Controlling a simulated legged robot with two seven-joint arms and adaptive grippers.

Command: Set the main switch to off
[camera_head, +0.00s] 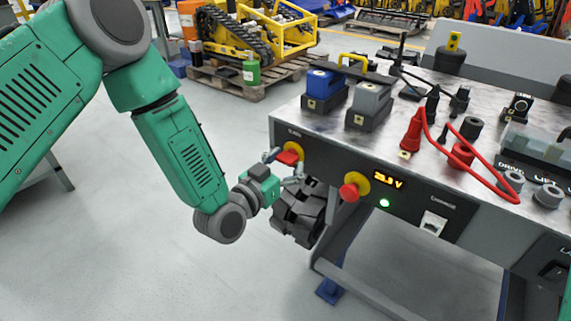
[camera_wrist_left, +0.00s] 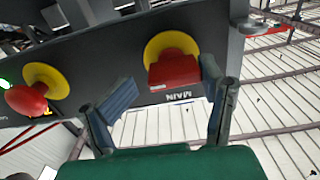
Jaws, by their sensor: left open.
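The main switch (camera_head: 291,153) is a red handle on a yellow disc at the left end of the bench's front panel. In the left wrist view the red handle (camera_wrist_left: 175,71) shows close up, with the upside-down label MAIN beside it. My left gripper (camera_head: 284,165) is open at the switch. In the left wrist view its fingers (camera_wrist_left: 168,80) stand apart on either side of the handle, the right one nearer to it. I cannot tell whether either finger touches it. My right gripper is not in view.
A red mushroom button (camera_head: 350,191) on a yellow disc sits right of the switch, near a lit display (camera_head: 388,180) and a green lamp (camera_head: 384,203). Red cables and connectors crowd the bench top (camera_head: 400,125).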

